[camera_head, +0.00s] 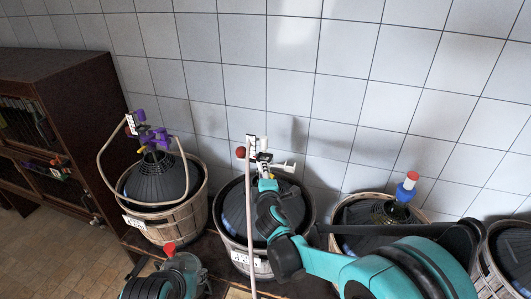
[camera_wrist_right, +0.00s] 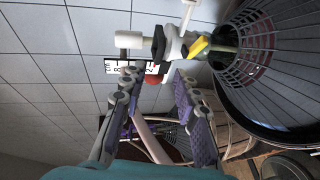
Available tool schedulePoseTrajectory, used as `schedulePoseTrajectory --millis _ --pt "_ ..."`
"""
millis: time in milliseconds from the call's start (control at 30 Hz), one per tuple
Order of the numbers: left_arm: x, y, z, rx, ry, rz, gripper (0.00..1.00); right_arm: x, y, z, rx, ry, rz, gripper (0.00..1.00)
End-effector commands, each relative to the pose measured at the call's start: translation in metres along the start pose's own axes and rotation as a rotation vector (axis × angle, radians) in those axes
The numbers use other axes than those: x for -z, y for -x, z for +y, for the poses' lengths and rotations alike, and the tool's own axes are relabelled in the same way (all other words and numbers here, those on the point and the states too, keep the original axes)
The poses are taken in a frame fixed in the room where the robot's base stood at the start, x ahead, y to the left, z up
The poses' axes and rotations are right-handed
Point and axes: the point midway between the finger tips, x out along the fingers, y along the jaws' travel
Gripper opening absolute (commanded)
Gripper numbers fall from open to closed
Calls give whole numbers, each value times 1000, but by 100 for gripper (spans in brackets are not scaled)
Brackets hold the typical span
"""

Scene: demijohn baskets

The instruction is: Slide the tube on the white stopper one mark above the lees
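The white stopper (camera_head: 263,158) tops the dark demijohn in the middle basket. In the right wrist view, white stopper parts (camera_wrist_right: 130,41) sit at the demijohn's neck with a yellow piece, beside a marked scale card (camera_wrist_right: 118,66) and a red ball (camera_wrist_right: 153,80). The long pale pink tube (camera_head: 250,220) hangs down in front of the middle basket. The tube also shows in the right wrist view (camera_wrist_right: 150,140), between my finger lines. My right gripper (camera_wrist_right: 155,105) is open, its purple-padded fingers apart, near the stopper. I cannot tell the tube's end or the lees level.
The left basket (camera_head: 185,220) holds a demijohn with purple fittings and a looped tube. The right basket (camera_head: 350,215) has a blue, white and red stopper. Another basket (camera_head: 490,275) stands at the far right. A dark cabinet (camera_head: 80,80) stands left; a tiled wall lies behind.

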Motion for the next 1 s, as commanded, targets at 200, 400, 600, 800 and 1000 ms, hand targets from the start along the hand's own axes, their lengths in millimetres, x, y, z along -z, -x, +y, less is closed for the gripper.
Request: schedulePoseTrajectory --millis 200,400,600,800,1000 --pt "-3 -3 0 0 0 0 34 1 -28 -2 -3 4 2 31" --pt "-4 -5 0 0 0 0 34 1 -60 -1 -2 3 1 31" --pt "-4 -6 0 0 0 0 34 1 -76 -1 -1 2 2 31" --pt "-4 -6 0 0 0 0 34 1 -78 0 -1 2 2 31" --pt "-4 -6 0 0 0 0 34 1 -78 0 -1 2 1 0"
